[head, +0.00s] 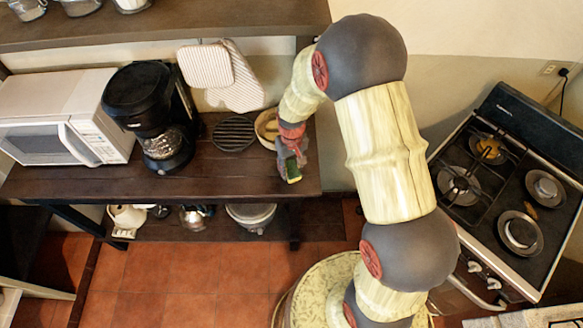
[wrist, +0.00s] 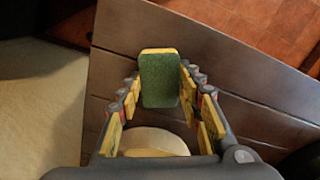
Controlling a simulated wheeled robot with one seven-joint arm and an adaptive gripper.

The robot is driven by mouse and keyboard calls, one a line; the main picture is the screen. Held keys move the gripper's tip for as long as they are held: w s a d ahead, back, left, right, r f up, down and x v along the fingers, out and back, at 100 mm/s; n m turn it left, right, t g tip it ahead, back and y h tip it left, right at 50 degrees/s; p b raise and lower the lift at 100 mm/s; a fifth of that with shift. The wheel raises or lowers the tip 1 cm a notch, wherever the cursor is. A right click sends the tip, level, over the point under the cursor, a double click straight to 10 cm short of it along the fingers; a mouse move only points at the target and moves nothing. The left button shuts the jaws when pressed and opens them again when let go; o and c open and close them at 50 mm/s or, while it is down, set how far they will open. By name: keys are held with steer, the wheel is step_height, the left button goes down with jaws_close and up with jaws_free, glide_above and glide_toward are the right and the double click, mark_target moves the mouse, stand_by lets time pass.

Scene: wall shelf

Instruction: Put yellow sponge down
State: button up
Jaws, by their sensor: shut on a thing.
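The yellow sponge (wrist: 160,78) has a green scouring face and yellow edges. In the wrist view it stands between the two fingers of my gripper (wrist: 160,88), which is shut on it. In the head view the sponge (head: 292,174) shows as a small green and yellow patch below my gripper (head: 290,160), over the right end of the wooden shelf (head: 235,180). I cannot tell whether the sponge touches the wood.
A pale round bowl (head: 265,128) lies right behind my gripper. A dark ribbed round trivet (head: 233,134), a black coffee maker (head: 150,110) and a white microwave (head: 55,115) stand to the left. The shelf front between coffee maker and gripper is clear. A stove (head: 510,190) stands at right.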

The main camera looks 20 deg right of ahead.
steer(key=shift+f, duration=0.2)
steer(key=o, duration=1.1)
step_height(320, 180, up, 13)
steer(key=p, duration=0.2)
step_height(320, 180, up, 16)
steer(key=t, duration=0.3)
glide_above(291, 169)
steer(key=s, duration=0.8)
steer(key=s+r+t, duration=0.1)
steer(key=s+r, duration=0.3)
steer(key=s, duration=0.3)
steer(key=s+r+m+t, duration=0.1)
steer(key=s+r, duration=0.3)
steer(key=s, duration=0.3)
steer(key=shift+t, duration=0.3)
